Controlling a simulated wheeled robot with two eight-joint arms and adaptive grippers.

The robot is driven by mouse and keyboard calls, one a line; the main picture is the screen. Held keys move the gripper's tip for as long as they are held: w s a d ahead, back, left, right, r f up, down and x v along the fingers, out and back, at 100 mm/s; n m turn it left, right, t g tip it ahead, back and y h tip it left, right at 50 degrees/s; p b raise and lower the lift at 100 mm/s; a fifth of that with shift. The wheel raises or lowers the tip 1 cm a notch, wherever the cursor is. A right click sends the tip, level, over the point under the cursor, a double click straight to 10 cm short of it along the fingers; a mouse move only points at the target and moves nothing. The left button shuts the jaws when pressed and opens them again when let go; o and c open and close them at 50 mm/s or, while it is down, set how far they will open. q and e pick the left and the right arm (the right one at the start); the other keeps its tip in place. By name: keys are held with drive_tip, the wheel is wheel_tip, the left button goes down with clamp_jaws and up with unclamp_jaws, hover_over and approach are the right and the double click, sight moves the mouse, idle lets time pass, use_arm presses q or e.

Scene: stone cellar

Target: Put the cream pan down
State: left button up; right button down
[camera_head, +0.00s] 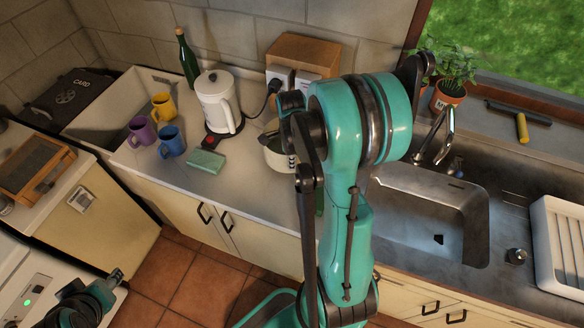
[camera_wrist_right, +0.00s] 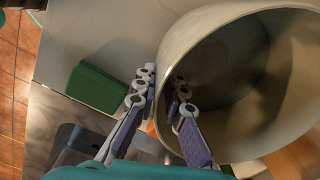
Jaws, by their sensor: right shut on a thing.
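The cream pan (camera_head: 277,162) is at the middle of the counter, partly hidden behind my right arm. In the right wrist view the pan (camera_wrist_right: 245,80) fills the right side, its dark inside facing the camera. My right gripper (camera_wrist_right: 164,86) is shut on the pan's wall, one purple-padded finger outside and one inside. I cannot tell whether the pan's base touches the counter. My left gripper (camera_head: 112,280) is at the lower left, away from the pan; its fingers are too small and dark to read.
A green sponge (camera_head: 206,162) lies left of the pan, with a blue mug (camera_head: 171,141), purple mug (camera_head: 141,130) and yellow mug (camera_head: 163,107) beyond. A white kettle (camera_head: 217,101) stands behind. The sink (camera_head: 425,215) is at right. The counter's front left is clear.

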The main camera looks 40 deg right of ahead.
wheel_tip(320, 180, down, 3)
drive_tip(key=shift+d+f+b, duration=0.1)
drive_tip(key=shift+f+b, duration=0.1)
drive_tip(key=shift+b, duration=0.2)
drive_tip(key=shift+f, duration=0.15)
drive_tip(key=c, duration=1.6)
unclamp_jaws()
